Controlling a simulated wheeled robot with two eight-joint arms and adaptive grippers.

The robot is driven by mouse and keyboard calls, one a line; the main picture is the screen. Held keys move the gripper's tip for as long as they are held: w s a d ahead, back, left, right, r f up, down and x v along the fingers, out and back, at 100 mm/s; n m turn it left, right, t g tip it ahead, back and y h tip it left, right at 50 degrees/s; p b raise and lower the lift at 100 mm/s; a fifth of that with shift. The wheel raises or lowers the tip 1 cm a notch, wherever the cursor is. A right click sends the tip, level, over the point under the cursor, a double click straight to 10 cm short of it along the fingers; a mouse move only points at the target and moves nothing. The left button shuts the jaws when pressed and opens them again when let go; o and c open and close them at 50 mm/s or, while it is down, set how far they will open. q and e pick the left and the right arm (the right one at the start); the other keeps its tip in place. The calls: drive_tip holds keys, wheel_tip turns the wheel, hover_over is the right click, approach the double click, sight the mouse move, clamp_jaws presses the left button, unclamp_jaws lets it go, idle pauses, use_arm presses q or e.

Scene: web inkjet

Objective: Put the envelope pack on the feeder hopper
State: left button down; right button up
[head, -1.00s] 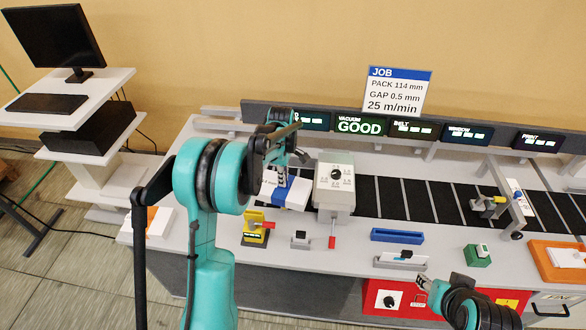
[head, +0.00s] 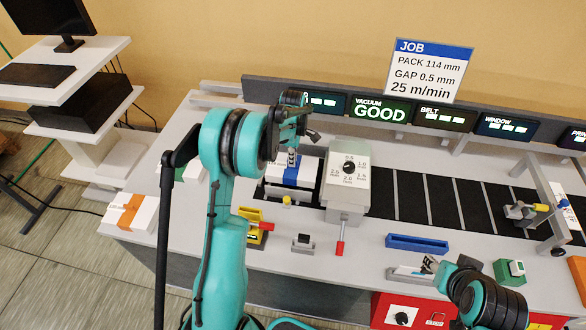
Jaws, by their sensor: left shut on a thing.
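The envelope pack (head: 274,171) is white with a blue band. My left gripper (head: 293,158) is shut on it from above, and the fingertips are partly hidden by the wrist. The pack is at the feeder hopper (head: 311,182), a dark-bedded bay just left of the grey dial box (head: 345,190). I cannot tell whether the pack touches the hopper bed. My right gripper (head: 430,266) is low at the right, above the front of the bench, with its fingers too small to read.
A yellow-and-red lever (head: 252,225), a small switch (head: 303,242) and a blue tray (head: 417,243) stand along the front. The belt (head: 430,198) runs right, clear near the dial box.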

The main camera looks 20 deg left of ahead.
use_arm(q)
wheel_tip(320, 180, down, 4)
drive_tip(key=shift+f+b, duration=0.25)
drive_tip(key=shift+b, duration=0.1)
drive_tip(key=c, duration=2.1)
unclamp_jaws()
drive_tip(key=shift+f, duration=0.15)
drive_tip(key=o, duration=0.5)
drive_tip(key=shift+c, duration=0.2)
drive_tip(key=shift+r, duration=0.2)
